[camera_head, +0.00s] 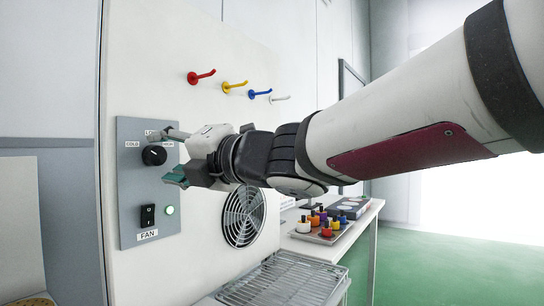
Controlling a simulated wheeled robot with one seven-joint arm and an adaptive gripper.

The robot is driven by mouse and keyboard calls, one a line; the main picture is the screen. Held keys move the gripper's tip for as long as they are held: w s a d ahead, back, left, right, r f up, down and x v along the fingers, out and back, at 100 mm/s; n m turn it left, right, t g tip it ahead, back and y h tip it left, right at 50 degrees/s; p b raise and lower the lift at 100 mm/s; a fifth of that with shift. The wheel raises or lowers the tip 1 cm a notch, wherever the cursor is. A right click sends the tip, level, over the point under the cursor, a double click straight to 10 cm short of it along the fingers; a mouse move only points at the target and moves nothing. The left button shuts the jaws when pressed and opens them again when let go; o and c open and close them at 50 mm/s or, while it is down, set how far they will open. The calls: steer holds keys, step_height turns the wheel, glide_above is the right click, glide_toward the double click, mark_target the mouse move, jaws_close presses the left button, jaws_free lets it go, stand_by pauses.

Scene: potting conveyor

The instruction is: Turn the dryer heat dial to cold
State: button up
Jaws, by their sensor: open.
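The dryer heat dial (154,155) is a round black knob on the upper part of a grey control panel (129,205). A "COLD" label (132,144) sits at its upper left; the other labels are partly covered by my gripper. A light mark shows on the knob, but its exact direction is hard to tell. My gripper (171,156) is open just right of the dial, with one finger above and one greenish fingertip below. I cannot tell whether either finger touches the dial.
Coloured hooks (201,76) stick out above my arm. A round vent (243,216), wire rack (284,280) and tray of small bottles (318,237) lie lower right.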

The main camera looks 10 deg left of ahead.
steer(key=v, duration=0.9)
steer(key=shift+s+d, duration=0.25)
steer(key=shift+d, duration=0.1)
